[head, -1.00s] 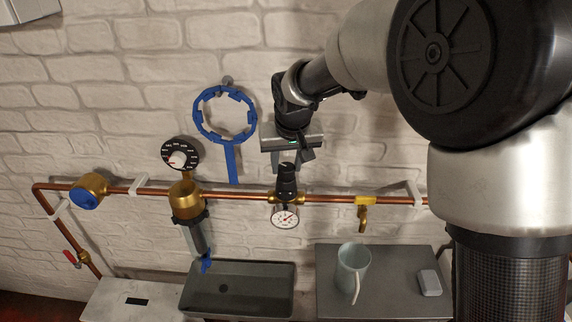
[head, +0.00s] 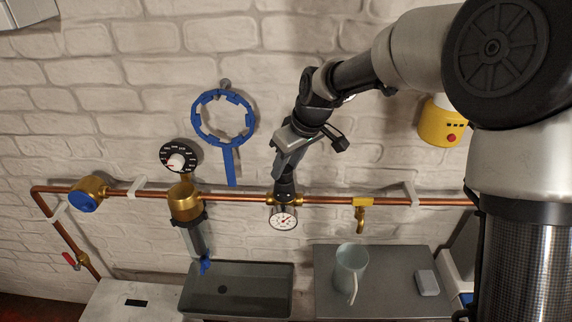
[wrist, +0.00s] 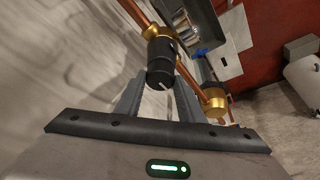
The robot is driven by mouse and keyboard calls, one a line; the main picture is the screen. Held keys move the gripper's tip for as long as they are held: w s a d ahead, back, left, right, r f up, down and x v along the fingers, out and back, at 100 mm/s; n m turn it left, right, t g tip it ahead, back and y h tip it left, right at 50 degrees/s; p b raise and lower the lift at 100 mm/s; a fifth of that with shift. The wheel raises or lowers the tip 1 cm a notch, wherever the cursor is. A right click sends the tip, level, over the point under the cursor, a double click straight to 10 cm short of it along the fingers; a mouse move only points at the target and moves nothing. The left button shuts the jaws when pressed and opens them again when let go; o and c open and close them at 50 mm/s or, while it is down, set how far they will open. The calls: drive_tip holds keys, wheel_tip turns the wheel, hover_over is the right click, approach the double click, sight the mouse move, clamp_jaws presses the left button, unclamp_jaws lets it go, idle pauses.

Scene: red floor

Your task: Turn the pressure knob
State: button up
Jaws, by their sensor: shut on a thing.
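The black pressure knob (head: 285,188) sits on top of the regulator on the copper pipe, above a round white dial gauge (head: 283,219). My gripper (head: 284,170) comes down on it from above, tilted, and is shut on it. In the wrist view the knob (wrist: 160,70) is a black cylinder with a white mark on its end, between the two grey fingers of my gripper (wrist: 159,96). The fingers hide part of the knob in the head view.
The copper pipe (head: 330,200) runs along the white brick wall. A blue ring holder (head: 229,165) and a black dial (head: 179,156) are left of my gripper. A yellow tap (head: 361,215) is to the right. A grey basin (head: 240,290) and a pale jug (head: 351,262) stand below.

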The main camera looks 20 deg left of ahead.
idle(0.3)
drive_tip(key=o, duration=1)
drive_tip(key=shift+o, duration=0.2)
drive_tip(key=shift+r, duration=0.1)
drive_tip(key=v, duration=1.7)
drive_tip(key=shift+d, duration=0.15)
drive_tip(key=shift+r, duration=0.1)
drive_tip(key=s+d+f+m+t+h, duration=0.1)
drive_tip(key=s+d+m, duration=0.4)
drive_tip(key=s+d, duration=0.5)
drive_tip(key=s+d+f+m+t+h+p, duration=0.1)
drive_tip(key=s+d+f+m+t+h, duration=0.1)
drive_tip(key=s+d+m, duration=0.4)
drive_tip(key=s+d, duration=0.5)
drive_tip(key=d, duration=0.4)
drive_tip(key=shift+s+d+m+h, duration=0.15)
drive_tip(key=shift+m+h, duration=0.15)
drive_tip(key=shift+h, duration=0.1)
